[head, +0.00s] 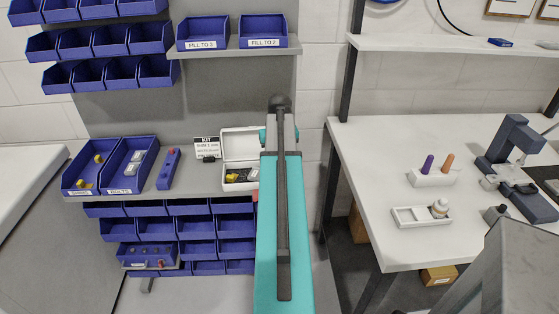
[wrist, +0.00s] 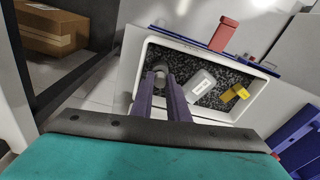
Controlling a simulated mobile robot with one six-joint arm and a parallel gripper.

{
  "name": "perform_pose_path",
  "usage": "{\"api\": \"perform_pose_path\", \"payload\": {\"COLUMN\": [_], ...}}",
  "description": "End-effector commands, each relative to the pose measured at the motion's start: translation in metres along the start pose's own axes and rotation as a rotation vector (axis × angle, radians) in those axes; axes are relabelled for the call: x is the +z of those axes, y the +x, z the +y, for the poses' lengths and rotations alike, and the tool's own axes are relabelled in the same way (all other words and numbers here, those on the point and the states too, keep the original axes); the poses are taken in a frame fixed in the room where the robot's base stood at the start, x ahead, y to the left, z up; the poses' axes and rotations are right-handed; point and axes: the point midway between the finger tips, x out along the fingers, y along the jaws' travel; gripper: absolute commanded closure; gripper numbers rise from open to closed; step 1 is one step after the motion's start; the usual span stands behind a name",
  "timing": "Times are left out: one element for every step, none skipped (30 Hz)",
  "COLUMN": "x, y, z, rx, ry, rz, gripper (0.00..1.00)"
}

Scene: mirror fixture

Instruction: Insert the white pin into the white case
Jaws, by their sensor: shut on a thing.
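The white case (head: 232,187) stands open on the grey shelf, its lid (head: 241,145) raised at the back. In the wrist view the case (wrist: 262,103) has dark speckled foam holding a white block and a yellow piece. My gripper (wrist: 163,82) has its purple fingers shut on a small pale grey-white piece (wrist: 160,67), apparently the white pin. The fingertips are over the left end of the case. I cannot tell whether the pin touches the foam. In the head view my teal arm hides the gripper and the case's right side.
A red part (wrist: 224,35) sticks out at the case's front edge. A kit sign (head: 207,147), a blue holder (head: 169,169) and blue bins (head: 125,165) stand left of the case. A white table (head: 360,160) with small fixtures is on the right, beyond a gap.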

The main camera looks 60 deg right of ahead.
Motion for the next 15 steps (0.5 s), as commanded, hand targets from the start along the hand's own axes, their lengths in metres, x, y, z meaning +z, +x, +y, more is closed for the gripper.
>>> {"api": "perform_pose_path", "payload": {"x": [0.0000, 0.0001, 0.0002, 0.0002, 0.0003, 0.0003, 0.0004, 0.0004, 0.0005, 0.0006, 0.0006, 0.0007, 0.0007, 0.0008, 0.0008], "y": [0.0005, 0.0008, 0.0014, 0.0018, 0.0023, 0.0029, 0.0034, 0.0039, 0.0046, 0.0050, 0.0055, 0.0061, 0.0066, 0.0071, 0.0077], "z": [0.0000, 0.0000, 0.0000, -0.0001, -0.0001, -0.0001, -0.0001, -0.0001, -0.0001, -0.0001, -0.0001, -0.0001, -0.0001, -0.0002, -0.0002], "rx": [0.000, 0.000, 0.000, 0.000, 0.000, 0.000, 0.000, 0.000, 0.000, 0.000, 0.000, 0.000, 0.000, 0.000, 0.000], "ry": [0.000, 0.000, 0.000, 0.000, 0.000, 0.000, 0.000, 0.000, 0.000, 0.000, 0.000, 0.000, 0.000, 0.000, 0.000], "rz": [0.000, 0.000, 0.000, 0.000, 0.000, 0.000, 0.000, 0.000, 0.000, 0.000, 0.000, 0.000, 0.000, 0.000, 0.000], "gripper": [1.00, 1.00, 1.00, 1.00, 1.00, 1.00, 1.00, 1.00, 1.00, 1.00, 1.00, 1.00, 1.00, 1.00, 1.00]}}
